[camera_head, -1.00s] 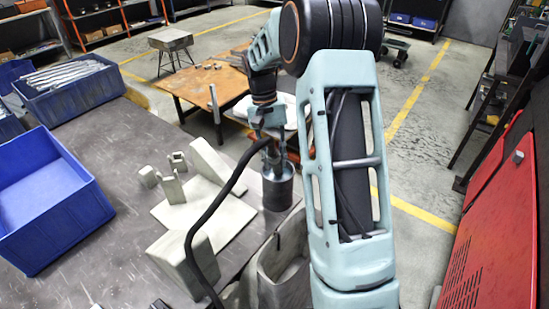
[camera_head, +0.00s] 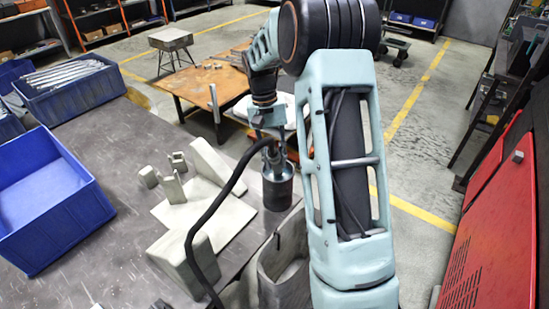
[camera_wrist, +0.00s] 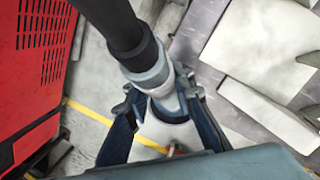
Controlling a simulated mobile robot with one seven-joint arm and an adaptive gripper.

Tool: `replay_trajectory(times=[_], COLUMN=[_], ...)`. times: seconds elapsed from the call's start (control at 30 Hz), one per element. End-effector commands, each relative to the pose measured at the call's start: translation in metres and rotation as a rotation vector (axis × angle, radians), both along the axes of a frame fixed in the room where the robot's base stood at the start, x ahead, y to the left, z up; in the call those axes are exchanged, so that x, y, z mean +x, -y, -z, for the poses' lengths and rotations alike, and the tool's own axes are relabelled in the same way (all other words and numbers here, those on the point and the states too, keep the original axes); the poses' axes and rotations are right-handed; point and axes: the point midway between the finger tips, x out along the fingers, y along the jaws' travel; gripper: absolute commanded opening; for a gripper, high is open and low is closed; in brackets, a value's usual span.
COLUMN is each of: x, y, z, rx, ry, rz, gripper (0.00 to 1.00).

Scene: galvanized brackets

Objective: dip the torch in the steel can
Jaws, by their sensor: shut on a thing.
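The steel can (camera_head: 278,190) is a grey cylinder at the table's right edge in the head view. My gripper (camera_head: 274,150) is right above its mouth, pointing down. In the wrist view my gripper (camera_wrist: 165,100) is shut on the torch, whose grey body (camera_wrist: 150,68) lies between the fingers, with a thick black handle and hose end (camera_wrist: 112,22) rising to the upper left. The torch's front end points down toward the can; how deep it reaches is hidden by the fingers and rim.
A black hose (camera_head: 205,222) runs from the gripper across the table. Pale metal brackets and blocks (camera_head: 205,215) stand left of the can. A blue bin (camera_head: 40,205) is farther left. A grey bin-like holder (camera_head: 285,275) is in front. A red cabinet (camera_head: 495,230) stands right.

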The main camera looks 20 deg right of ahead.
Motion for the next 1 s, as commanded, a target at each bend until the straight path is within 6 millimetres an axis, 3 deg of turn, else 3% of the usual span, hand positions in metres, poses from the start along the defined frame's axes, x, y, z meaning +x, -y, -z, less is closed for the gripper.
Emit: replay_trajectory(times=[0.73, 1.0], x=[0.001, 0.001], y=[0.000, 0.000], z=[-0.063, -0.069], rx=[0.000, -0.001], ry=[0.005, 0.004], rz=[0.000, -0.001], gripper=[0.00, 0.00])
